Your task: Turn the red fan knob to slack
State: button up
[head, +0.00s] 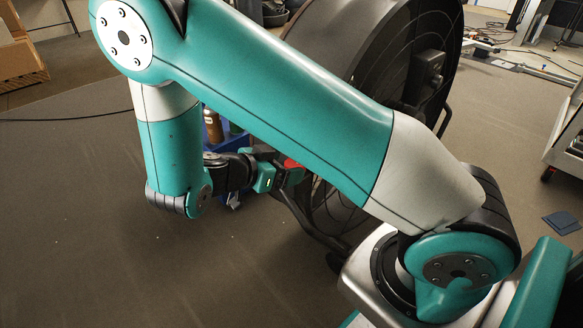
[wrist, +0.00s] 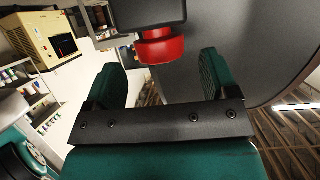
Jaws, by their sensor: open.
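The red fan knob (wrist: 161,48) sits on a dark box at the top of the wrist view, in front of the large dark fan drum (wrist: 230,40). My gripper (wrist: 160,78) is open, with one green finger on each side. The knob lies ahead of the fingertips, roughly between their lines; I see no contact. In the head view a small part of the red knob (head: 292,163) shows at the gripper (head: 278,176), partly hidden by my arm. The black fan (head: 345,45) stands behind my arm. The knob's setting cannot be read.
A metal cart (head: 565,135) stands at the right edge. Cardboard boxes (head: 18,60) are at the upper left. A bottle (head: 213,125) stands on something blue behind my arm. A thin cable lies on the floor at left. The floor at the lower left is clear.

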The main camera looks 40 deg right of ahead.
jog(key=shift+x, duration=1.35)
jog(key=c, duration=0.9)
